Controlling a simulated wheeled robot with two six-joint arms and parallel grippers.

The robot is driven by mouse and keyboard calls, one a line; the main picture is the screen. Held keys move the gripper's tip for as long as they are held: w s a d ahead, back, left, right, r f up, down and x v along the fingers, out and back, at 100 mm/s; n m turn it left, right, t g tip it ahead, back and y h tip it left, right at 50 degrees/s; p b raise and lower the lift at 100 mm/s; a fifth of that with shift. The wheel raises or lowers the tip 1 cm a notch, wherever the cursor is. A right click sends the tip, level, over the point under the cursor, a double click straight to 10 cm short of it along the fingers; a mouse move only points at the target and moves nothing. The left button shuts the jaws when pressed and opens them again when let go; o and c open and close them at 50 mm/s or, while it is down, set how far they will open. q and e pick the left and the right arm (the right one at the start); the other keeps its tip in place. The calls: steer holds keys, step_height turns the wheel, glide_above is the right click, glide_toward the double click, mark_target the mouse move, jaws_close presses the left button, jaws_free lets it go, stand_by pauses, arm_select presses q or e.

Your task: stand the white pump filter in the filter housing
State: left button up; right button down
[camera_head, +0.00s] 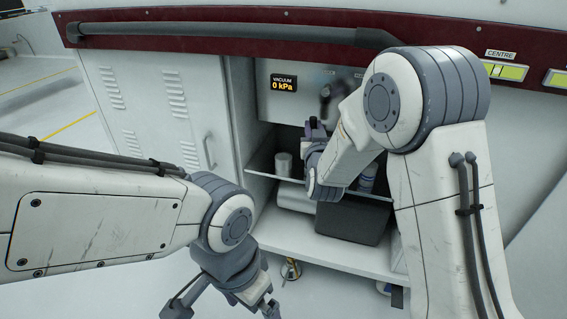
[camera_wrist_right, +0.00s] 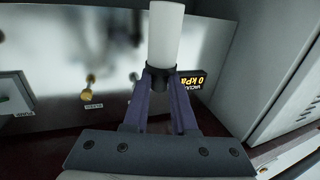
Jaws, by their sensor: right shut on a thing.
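In the right wrist view, the white pump filter (camera_wrist_right: 166,35) is a plain white cylinder. My right gripper (camera_wrist_right: 161,77) is shut on it at the dark collar at its near end, and the white part sticks out beyond the fingertips. In the head view my right gripper (camera_head: 315,130) is inside the cabinet opening, partly hidden by its own arm; the held filter cannot be made out there. My left gripper (camera_head: 225,306) hangs low in front of the cabinet, its fingers spread and empty. I cannot identify the filter housing with certainty in either view.
A glass shelf (camera_head: 261,173) crosses the opening, with a pale cylinder (camera_head: 283,164) standing on it. Below are a dark bin (camera_head: 352,219) and a white roll-like object (camera_head: 295,197). The back panel carries a vacuum display (camera_head: 284,84) reading 0 kPa. A closed cabinet door (camera_head: 150,105) is left.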

steer(key=shift+w+a+f+b, duration=0.65)
steer(key=shift+w+a+f, duration=0.4)
steer(key=shift+a+f, duration=0.5)
steer(key=shift+w+a+f+b, duration=0.7)
steer(key=shift+w+a+f, duration=0.4)
steer(key=shift+f, duration=0.75)
steer(key=shift+w+a+f+b, duration=0.65)
steer(key=shift+w+a+f, duration=0.35)
steer(key=shift+a+f, duration=0.55)
steer(key=shift+d+f, duration=0.15)
steer(key=shift+d, duration=0.1)
steer(key=shift+f, duration=0.15)
steer(key=c, duration=0.7)
jaws_free()
steer(key=shift+r, duration=0.2)
steer(key=s+p, duration=0.2)
steer(key=s, duration=1)
steer(key=shift+d, duration=0.1)
